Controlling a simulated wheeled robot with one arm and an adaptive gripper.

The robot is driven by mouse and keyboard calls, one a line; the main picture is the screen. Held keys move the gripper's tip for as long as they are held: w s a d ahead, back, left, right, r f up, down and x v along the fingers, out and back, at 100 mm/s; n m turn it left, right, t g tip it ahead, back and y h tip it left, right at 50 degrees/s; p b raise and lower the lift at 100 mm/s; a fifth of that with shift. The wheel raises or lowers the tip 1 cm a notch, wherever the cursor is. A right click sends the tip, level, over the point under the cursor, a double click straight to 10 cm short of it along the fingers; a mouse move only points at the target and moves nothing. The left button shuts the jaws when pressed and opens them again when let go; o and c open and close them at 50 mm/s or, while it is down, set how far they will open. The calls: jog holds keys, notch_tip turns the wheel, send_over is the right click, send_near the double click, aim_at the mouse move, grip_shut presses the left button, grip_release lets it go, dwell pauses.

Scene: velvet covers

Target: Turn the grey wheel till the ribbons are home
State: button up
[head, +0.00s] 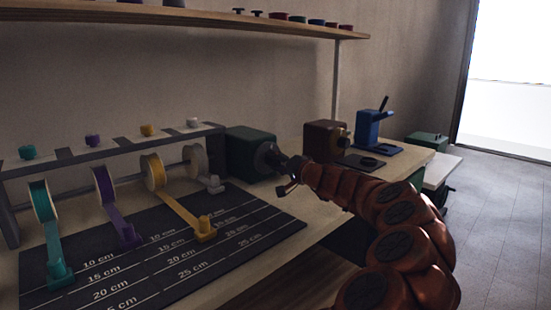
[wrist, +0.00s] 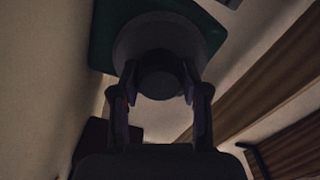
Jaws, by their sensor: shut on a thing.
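The grey wheel (head: 268,158) is a dark round disc with a hub on the front of a green box (head: 248,150). In the wrist view the wheel (wrist: 168,38) fills the top middle, its hub (wrist: 160,82) between my fingers. My gripper (head: 286,172) is shut on this hub; it also shows in the wrist view (wrist: 160,95). Ribbons hang from spools: teal (head: 52,240), purple (head: 122,225) and yellow (head: 178,207) run out over the marked mat. The white ribbon (head: 208,180) is the shortest. Each has an end block.
The dark mat (head: 245,205) carries printed centimetre lines. A rail (head: 75,160) with coloured knobs stands behind the spools. A brown box (head: 322,138) and a blue press (head: 368,128) stand right of the wheel. A shelf (head: 230,22) runs above.

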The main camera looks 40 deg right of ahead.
jog(key=m+p, duration=0.4)
jog(key=shift+r+m, duration=0.2)
jog(key=shift+m, duration=0.1)
jog(key=m+p, duration=0.2)
jog(key=m, duration=0.3)
jog(key=shift+f+p, duration=0.15)
jog(key=shift+p, duration=0.25)
jog(key=m+p, duration=0.2)
jog(key=m, duration=0.3)
jog(key=shift+p, duration=0.3)
jog(key=m+p, duration=0.3)
jog(key=m, duration=0.1)
jog(key=shift+m, duration=0.4)
jog(key=shift+p, duration=0.3)
jog(key=o, duration=1.1)
jog(key=shift+o, duration=0.2)
